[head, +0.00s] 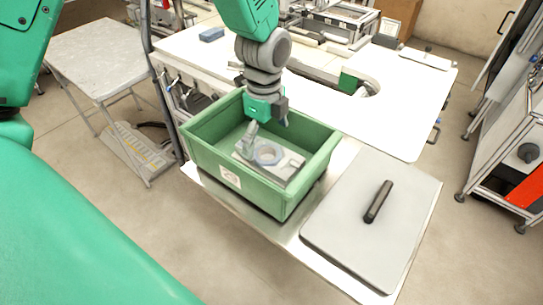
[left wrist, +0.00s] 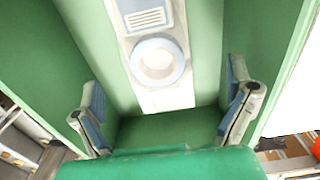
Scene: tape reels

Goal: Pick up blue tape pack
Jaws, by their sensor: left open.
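The blue tape pack shows as a pale blue ring (head: 257,156) on a flat light-grey pack inside the green crate (head: 205,157). In the left wrist view the blue ring (left wrist: 138,66) lies flat on the pale pack (left wrist: 127,12), ahead of the fingers. My left gripper (head: 268,126) is over the crate with its fingers pointing down, above and close to the pack. Its fingers (left wrist: 166,108) are spread wide, with nothing between them. Whether a fingertip touches the pack I cannot tell. My right gripper is in neither view.
The crate walls surround the pack and the fingers. A grey lid (head: 340,222) with a black handle lies right of the crate. A white worktable (head: 400,105) stands behind, with a small blue block (head: 212,34) on it. A grey side table (head: 95,55) stands at left.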

